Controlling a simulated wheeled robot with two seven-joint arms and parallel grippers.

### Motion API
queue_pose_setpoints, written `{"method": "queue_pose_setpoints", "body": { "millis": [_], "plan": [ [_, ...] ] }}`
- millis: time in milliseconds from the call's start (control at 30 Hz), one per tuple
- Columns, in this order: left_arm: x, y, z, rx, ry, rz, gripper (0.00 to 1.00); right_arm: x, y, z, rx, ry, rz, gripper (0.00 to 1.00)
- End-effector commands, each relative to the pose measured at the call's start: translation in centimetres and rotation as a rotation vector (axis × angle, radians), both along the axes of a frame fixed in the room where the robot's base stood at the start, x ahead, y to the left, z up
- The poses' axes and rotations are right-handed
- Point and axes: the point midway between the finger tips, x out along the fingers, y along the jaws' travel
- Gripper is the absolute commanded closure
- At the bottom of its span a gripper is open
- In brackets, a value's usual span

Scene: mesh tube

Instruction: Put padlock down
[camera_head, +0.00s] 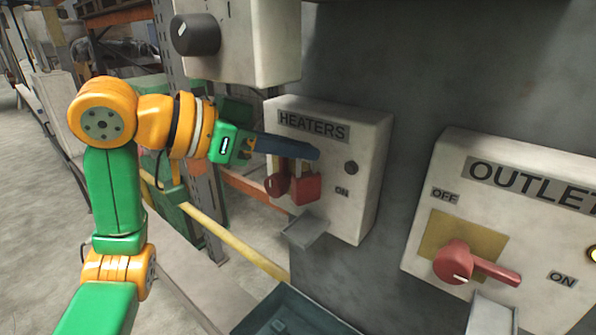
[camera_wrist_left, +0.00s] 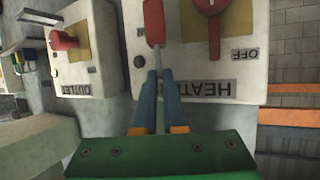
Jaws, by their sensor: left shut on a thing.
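The red padlock (camera_head: 306,188) hangs below the fingertips of my left gripper (camera_head: 312,153), in front of the HEATERS box (camera_head: 366,195). In the left wrist view the padlock (camera_wrist_left: 153,22) sits just beyond the blue fingers (camera_wrist_left: 159,76), which are shut on its grey shackle. The red HEATERS switch (camera_head: 276,184) is just left of the padlock in the head view, and it shows as a long handle (camera_wrist_left: 213,30) in the wrist view. I cannot tell whether the padlock touches the box. My right gripper is not in view.
A small grey ledge (camera_head: 305,231) juts out under the HEATERS box. A dark open tray (camera_head: 262,310) lies below. The OUTLET box (camera_head: 430,240) with a red switch (camera_head: 456,262) is to the right. A grey box with a black knob (camera_head: 197,35) hangs above. A yellow rail (camera_head: 232,240) runs lower left.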

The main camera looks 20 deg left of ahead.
Motion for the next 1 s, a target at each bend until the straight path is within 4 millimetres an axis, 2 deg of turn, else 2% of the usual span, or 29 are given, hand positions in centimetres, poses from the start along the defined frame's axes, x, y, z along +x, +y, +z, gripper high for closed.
{"method": "queue_pose_setpoints", "body": {
  "millis": [33,167,300,367,700,833,1000],
  "plan": [
    [0.0,0.0,-0.9,-0.001,0.001,0.000,1.00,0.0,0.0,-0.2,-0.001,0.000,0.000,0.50],
    [-0.1,0.0,-2.5,0.000,0.002,-0.001,1.00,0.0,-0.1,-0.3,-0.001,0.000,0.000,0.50],
    [-0.1,0.0,-5.3,-0.002,0.003,0.000,1.00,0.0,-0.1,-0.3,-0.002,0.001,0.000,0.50],
    [0.1,-0.1,-5.3,-0.002,0.003,-0.002,1.00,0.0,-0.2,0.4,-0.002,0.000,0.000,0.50],
    [0.2,-0.1,-6.0,0.000,0.000,0.000,1.00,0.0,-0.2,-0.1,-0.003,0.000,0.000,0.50],
    [0.2,-0.1,-5.9,0.000,0.000,-0.001,0.62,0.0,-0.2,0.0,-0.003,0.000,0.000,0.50],
    [0.2,-0.1,-5.9,0.000,0.000,-0.001,0.62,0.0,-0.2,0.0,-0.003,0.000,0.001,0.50]
  ]
}}
